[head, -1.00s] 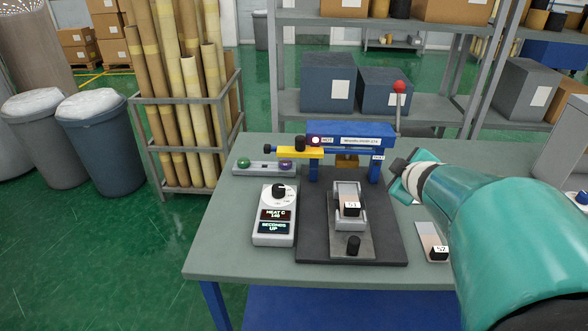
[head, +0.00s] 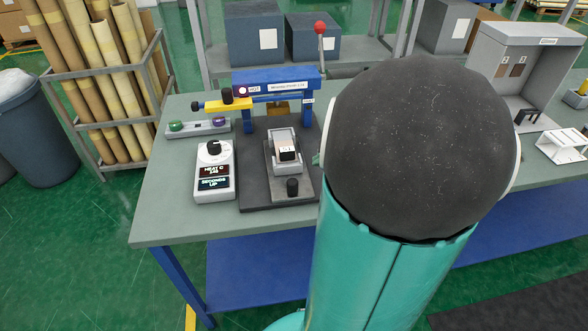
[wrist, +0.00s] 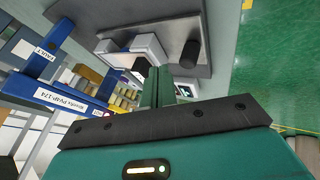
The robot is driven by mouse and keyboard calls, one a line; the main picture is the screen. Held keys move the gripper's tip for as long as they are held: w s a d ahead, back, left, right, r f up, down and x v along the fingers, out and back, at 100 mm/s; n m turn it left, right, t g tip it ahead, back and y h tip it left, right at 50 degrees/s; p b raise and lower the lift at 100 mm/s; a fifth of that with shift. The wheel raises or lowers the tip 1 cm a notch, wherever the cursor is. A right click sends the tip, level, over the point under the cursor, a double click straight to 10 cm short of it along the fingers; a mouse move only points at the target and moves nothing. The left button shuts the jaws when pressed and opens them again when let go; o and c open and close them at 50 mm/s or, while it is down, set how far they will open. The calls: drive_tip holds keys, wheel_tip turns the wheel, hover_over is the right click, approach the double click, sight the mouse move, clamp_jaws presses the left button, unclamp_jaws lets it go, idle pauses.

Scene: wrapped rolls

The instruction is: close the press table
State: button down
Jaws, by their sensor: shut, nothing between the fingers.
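The press (head: 275,80) is a blue frame with a red-knobbed lever on a dark base plate (head: 255,190). Its press table (head: 288,172) is a light grey slide standing out in front of the blue frame, with a black knob (head: 292,187) at the near end and a labelled block (head: 287,153) in its holder. In the wrist view the black knob (wrist: 190,53) stands just beyond my gripper (wrist: 165,75), whose teal fingers are together and empty, close to the block's holder. Contact cannot be told.
A heat and seconds timer box (head: 214,172) and a strip with coloured buttons (head: 198,127) stand left of the press. A grey open cabinet (head: 525,70) and a small white stand (head: 562,146) are at the right. The workbench (head: 160,215) is clear at its front left.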

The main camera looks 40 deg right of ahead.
sight(294, 138)
drive_tip(key=x, duration=1)
drive_tip(key=w+d, duration=0.2)
drive_tip(key=w, duration=0.1)
drive_tip(key=w+d, duration=0.3)
drive_tip(key=w, duration=0.1)
drive_tip(key=w+d, duration=0.2)
drive_tip(key=w, duration=0.1)
drive_tip(key=shift+w+d+f, duration=0.1)
drive_tip(key=shift+w+d, duration=0.05)
drive_tip(key=shift+w, duration=0.15)
drive_tip(key=shift+w+d, duration=0.25)
drive_tip(key=shift+w, duration=0.15)
drive_tip(key=shift+r, duration=0.3)
